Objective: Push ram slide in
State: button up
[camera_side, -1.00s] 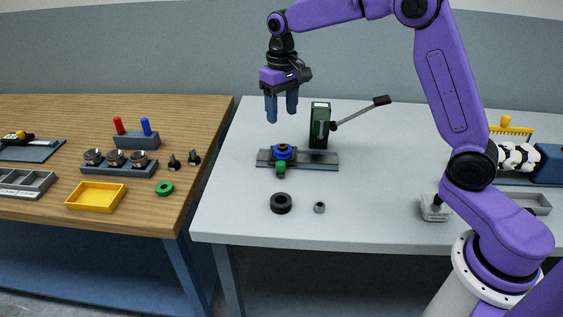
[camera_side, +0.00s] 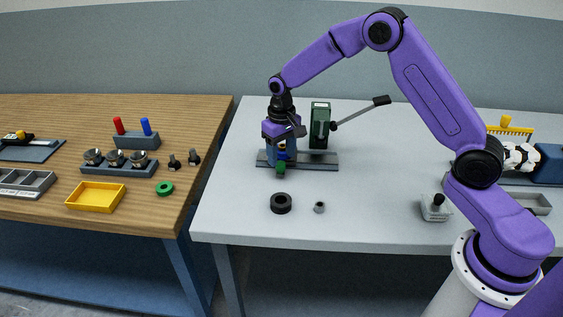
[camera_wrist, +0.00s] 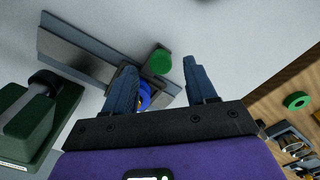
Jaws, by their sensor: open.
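The ram slide, with a green knob (camera_side: 281,168) at its front, sits at the left part of a grey rail plate (camera_side: 322,163). A blue ring on it is mostly hidden by my gripper in the side view. The green press (camera_side: 319,125), with its long lever raised to the right, stands behind the rail, right of the slide. My gripper (camera_side: 281,155) is open, pointing down, low over the slide. In the wrist view the green knob (camera_wrist: 159,61) shows between the fingers, and the left finger partly covers the blue ring (camera_wrist: 146,94). I cannot tell whether a finger touches the slide.
A black ring (camera_side: 281,203) and a small grey nut (camera_side: 319,208) lie in front of the rail. The wooden table (camera_side: 200,125) with trays stands at the left. Grey tabletop around the rail is mostly clear.

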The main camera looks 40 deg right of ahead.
aim_at(282, 163)
jog(key=shift+f, duration=1.75)
grip_shut()
jog(key=s+d, duration=0.8)
jog(key=shift+d, duration=0.1)
jog(key=shift+s+d, duration=0.1)
grip_release()
jog(key=shift+r, duration=0.1)
